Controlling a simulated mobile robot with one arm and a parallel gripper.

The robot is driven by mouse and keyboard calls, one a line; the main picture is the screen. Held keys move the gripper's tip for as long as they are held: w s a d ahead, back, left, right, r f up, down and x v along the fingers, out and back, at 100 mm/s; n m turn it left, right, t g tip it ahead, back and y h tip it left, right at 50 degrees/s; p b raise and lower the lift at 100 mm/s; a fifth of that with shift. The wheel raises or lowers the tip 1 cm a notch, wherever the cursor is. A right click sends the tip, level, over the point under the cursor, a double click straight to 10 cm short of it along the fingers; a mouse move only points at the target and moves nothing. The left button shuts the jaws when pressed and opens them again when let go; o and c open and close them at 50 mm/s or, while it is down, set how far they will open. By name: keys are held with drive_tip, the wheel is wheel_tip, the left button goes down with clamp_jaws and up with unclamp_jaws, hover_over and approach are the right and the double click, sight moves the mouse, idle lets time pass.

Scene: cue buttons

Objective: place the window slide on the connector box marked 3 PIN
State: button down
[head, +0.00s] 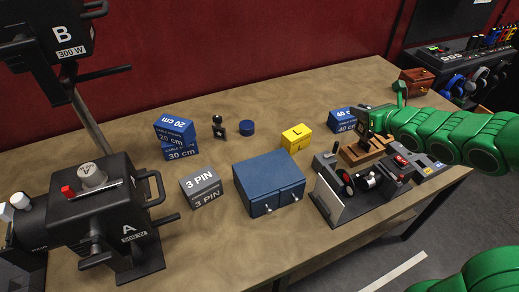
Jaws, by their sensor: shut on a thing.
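The grey connector box marked 3 PIN (201,187) sits on the table left of centre, its white lettering showing on the top and front. Its top is bare. My gripper (366,126) is at the right, above a small brown wooden rack (362,151), well away from the 3 PIN box. It is shut on a small dark thing, probably the window slide, mostly hidden by the fingers. I cannot make out the slide's window, or whether it is clear of the rack.
A blue two-door cabinet (268,183) stands between the 3 PIN box and a black device (365,185). Blue cable boxes (175,137), a yellow L box (296,138) and a blue round tin (247,128) stand behind. Black lamp A (105,205) stands left.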

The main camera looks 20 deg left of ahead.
drive_tip(key=s+a+r+n+g+y, duration=0.2)
drive_tip(key=s+a+r+n+g, duration=0.15)
drive_tip(key=s+a, duration=0.55)
drive_tip(key=s+a+r+n+g+y, duration=0.1)
drive_tip(key=s+a+r+n+g, duration=0.35)
drive_tip(key=a, duration=0.65)
drive_tip(key=s+a+r+n+g, duration=0.1)
drive_tip(key=s+a+n+g, duration=0.25)
drive_tip(key=s, duration=0.95)
drive_tip(key=s+a+r+n+g, duration=0.1)
drive_tip(key=s+a+n+g, duration=0.2)
drive_tip(key=s, duration=1)
drive_tip(key=shift+m+g, duration=0.25)
drive_tip(key=shift+m, duration=0.2)
drive_tip(key=shift+w+a+f, duration=1.3)
drive_tip(key=shift+a+f, duration=0.8)
drive_tip(key=shift+f, duration=0.05)
drive_tip(key=shift+w+a+f, duration=1.25)
drive_tip(key=shift+a+f, duration=0.8)
drive_tip(key=shift+f, duration=0.1)
drive_tip(key=shift+w+a+f, duration=1.3)
drive_tip(key=shift+a+f, duration=0.8)
drive_tip(key=shift+f, duration=0.05)
drive_tip(key=shift+f, duration=0.1)
drive_tip(key=c, duration=1)
unclamp_jaws()
